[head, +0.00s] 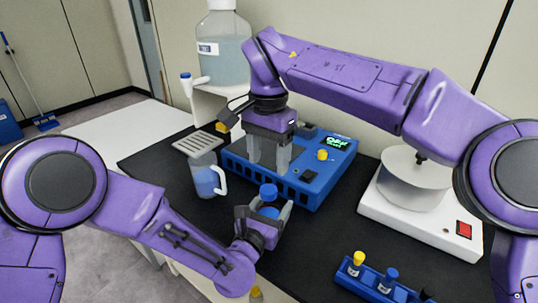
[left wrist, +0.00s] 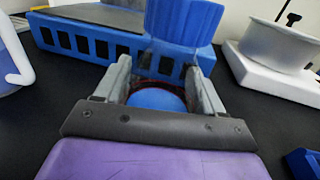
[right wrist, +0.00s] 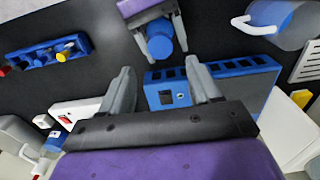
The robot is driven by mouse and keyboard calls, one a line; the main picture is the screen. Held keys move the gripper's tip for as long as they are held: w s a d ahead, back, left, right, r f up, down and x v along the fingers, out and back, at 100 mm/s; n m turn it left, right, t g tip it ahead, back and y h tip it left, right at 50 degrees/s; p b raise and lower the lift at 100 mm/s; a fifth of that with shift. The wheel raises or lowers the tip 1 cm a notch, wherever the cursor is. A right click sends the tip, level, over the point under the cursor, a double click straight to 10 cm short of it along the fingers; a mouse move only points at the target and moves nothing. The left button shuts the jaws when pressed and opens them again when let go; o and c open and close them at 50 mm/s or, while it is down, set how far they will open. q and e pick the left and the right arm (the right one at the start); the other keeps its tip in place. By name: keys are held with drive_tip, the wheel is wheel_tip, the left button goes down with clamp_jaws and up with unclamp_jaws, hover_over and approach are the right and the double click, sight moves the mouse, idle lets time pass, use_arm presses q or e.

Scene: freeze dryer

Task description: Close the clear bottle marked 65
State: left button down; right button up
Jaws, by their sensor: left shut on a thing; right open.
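My left gripper (head: 265,218) is shut on a small clear bottle with blue contents (left wrist: 157,98), low in front of the blue device. A ribbed blue cap (head: 268,191) is at the bottle's top; it looms large in the left wrist view (left wrist: 185,20) and also shows in the right wrist view (right wrist: 160,38). I cannot tell whether the cap is tight. No number is readable on the bottle, and the fingers hide its sides. My right gripper (head: 270,158) is open and empty, pointing down over the blue device, left of and behind the cap.
The blue device (head: 318,180) with a lit display stands behind the bottle. A clear jug (head: 205,176) is at left, a white machine with a round vessel (head: 412,180) at right. A blue rack (head: 375,285) with small capped vials is front right. Black mat between is clear.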

sight(269, 189)
wheel_tip(269, 189, down, 8)
idle(0.5)
